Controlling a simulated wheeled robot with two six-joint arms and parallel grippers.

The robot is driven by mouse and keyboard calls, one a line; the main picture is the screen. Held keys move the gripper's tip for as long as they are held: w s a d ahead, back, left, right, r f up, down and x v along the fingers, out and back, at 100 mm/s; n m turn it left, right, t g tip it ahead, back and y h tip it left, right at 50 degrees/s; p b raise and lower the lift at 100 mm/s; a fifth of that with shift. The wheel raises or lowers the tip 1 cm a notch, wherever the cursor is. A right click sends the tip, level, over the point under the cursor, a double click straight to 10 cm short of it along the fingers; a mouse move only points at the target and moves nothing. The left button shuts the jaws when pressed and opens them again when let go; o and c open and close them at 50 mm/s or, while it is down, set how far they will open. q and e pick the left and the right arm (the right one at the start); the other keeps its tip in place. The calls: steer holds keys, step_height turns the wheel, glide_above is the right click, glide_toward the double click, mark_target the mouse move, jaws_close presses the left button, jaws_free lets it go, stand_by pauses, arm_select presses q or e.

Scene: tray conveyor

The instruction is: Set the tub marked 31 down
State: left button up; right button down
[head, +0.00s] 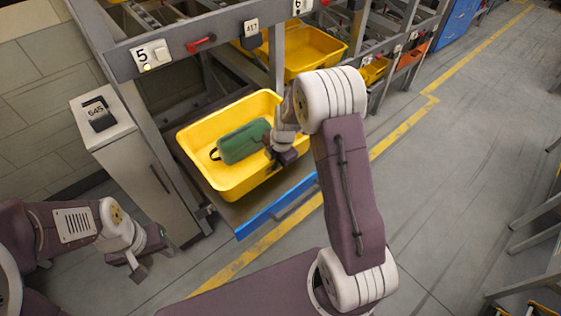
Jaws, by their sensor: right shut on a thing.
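A yellow tub (226,184) sits at or just over the grey shelf with a blue front edge, below the sign marked 5. I see no number 31 on it. A green case (243,142) with a dark loop at its left end lies in the tub. My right gripper (284,158) is at the tub's right side and appears shut on its rim; my arm hides part of that side. Whether the tub's base touches the shelf I cannot tell. My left gripper (146,262) is low at the left, apart from the tub, and looks open and empty.
The blue-edged shelf (262,214) juts out from the rack. A grey post (124,165) marked 645 stands at its left. Another yellow tub (308,48) is in the bay behind, near a 417 sign (251,28).

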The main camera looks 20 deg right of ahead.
steer(key=shift+s+x, duration=0.15)
steer(key=shift+x, duration=0.8)
steer(key=shift+s+x, duration=0.2)
steer(key=shift+x, duration=0.75)
steer(key=c, duration=1.4)
jaws_free()
steer(key=shift+s+d+f, duration=0.1)
steer(key=shift+s+d, duration=0.05)
steer(key=shift+s, duration=0.05)
steer(key=shift+c, duration=0.2)
steer(key=v, duration=1.2)
steer(key=s+a+m, duration=0.1)
steer(key=s+m, duration=0.7)
steer(key=m, duration=0.3)
steer(key=s+a+m+g, duration=0.1)
steer(key=s+a+m, duration=0.1)
steer(key=s+m, duration=0.7)
steer(key=shift+a+f+m+h+p, duration=0.3)
steer(key=shift+f+m+h, duration=0.15)
steer(key=shift+m, duration=0.45)
